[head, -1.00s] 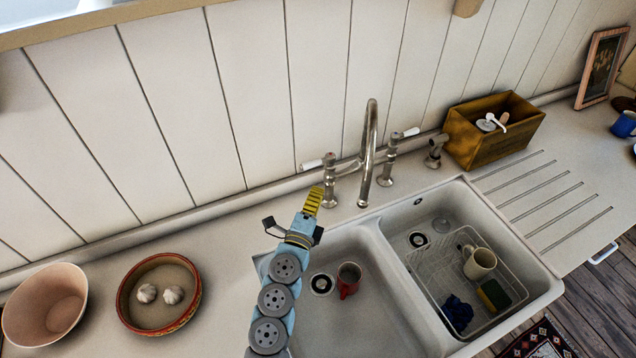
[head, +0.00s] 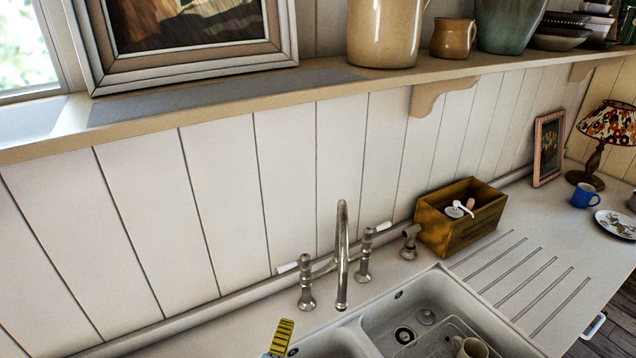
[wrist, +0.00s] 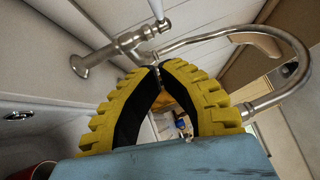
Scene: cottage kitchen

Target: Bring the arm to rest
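My gripper (head: 284,326) shows at the bottom edge of the head view, only its yellow fingers and a bit of blue body. It is over the near left side of the sink (head: 335,340), in front of the tap (head: 342,255). In the wrist view my gripper (wrist: 157,68) has its two yellow, black-lined fingers bowed together, tips meeting, with nothing between them. The tap (wrist: 290,85) arches close beyond the fingers there. The rest of my arm is out of the head view.
A red mug (wrist: 38,171) shows at the lower left of the wrist view. A wooden box (head: 460,225) stands right of the tap. A shelf (head: 330,95) with pots runs above.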

